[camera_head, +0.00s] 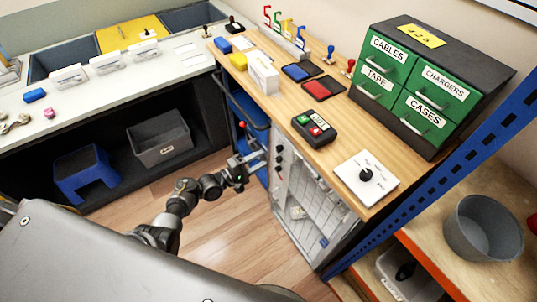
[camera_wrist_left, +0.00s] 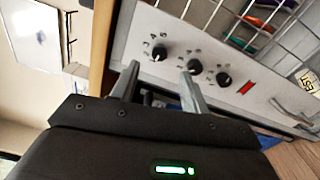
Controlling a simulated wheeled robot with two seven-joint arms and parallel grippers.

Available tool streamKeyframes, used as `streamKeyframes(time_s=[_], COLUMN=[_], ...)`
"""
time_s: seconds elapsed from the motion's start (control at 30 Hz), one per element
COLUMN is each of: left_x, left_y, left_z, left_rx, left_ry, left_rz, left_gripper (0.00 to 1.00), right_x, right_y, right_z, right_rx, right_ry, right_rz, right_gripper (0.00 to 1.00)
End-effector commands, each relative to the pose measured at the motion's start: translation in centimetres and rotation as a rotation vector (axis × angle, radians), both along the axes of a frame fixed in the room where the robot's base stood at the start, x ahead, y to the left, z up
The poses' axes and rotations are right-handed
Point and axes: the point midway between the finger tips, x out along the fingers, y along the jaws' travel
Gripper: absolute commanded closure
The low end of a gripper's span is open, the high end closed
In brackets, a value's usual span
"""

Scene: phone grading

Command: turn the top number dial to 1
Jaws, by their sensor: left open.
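The top number dial (camera_wrist_left: 158,53) is a round black knob on a pale panel (camera_wrist_left: 135,42), with small numbers around it. It is the knob nearest the wooden worktop edge. Two more black knobs, the middle dial (camera_wrist_left: 194,66) and the bottom dial (camera_wrist_left: 223,78), follow in a row. The knobs also show small in the head view, the top dial (camera_head: 279,148) being highest. My left gripper (camera_wrist_left: 160,70) is open and empty. In the wrist view its fingertips appear on either side of the top dial; contact is unclear. The dial's setting is too small to read. My right gripper is out of view.
A wire-front cabinet (camera_head: 305,205) lies below and beside the knobs. A red switch (camera_wrist_left: 246,87) sits past the bottom dial. The wooden worktop (camera_head: 265,110) is above, holding a black button box (camera_head: 314,130) and a white dial plate (camera_head: 350,185). Open floor lies around my left arm.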

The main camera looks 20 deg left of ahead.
Motion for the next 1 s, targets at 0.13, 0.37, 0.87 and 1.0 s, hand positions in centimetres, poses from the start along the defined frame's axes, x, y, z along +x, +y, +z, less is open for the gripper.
streamKeyframes(time_s=[0.13,0.37,0.87,1.0], left_x=[-2.1,-3.5,-3.6,-3.6], left_y=[1.7,2.8,2.9,2.9], left_z=[-0.2,-0.1,-0.1,-0.2], left_rx=[0.002,-0.001,-0.001,0.034], left_ry=[0.001,0.001,0.001,-0.022], left_rz=[0.001,0.000,0.000,0.000], left_gripper=[0.54,0.54,0.54,0.54], right_x=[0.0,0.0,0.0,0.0], right_y=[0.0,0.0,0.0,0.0], right_z=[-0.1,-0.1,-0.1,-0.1], right_rx=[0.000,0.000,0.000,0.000], right_ry=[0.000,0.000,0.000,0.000], right_rz=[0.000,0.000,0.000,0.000], right_gripper=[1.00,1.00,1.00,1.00])
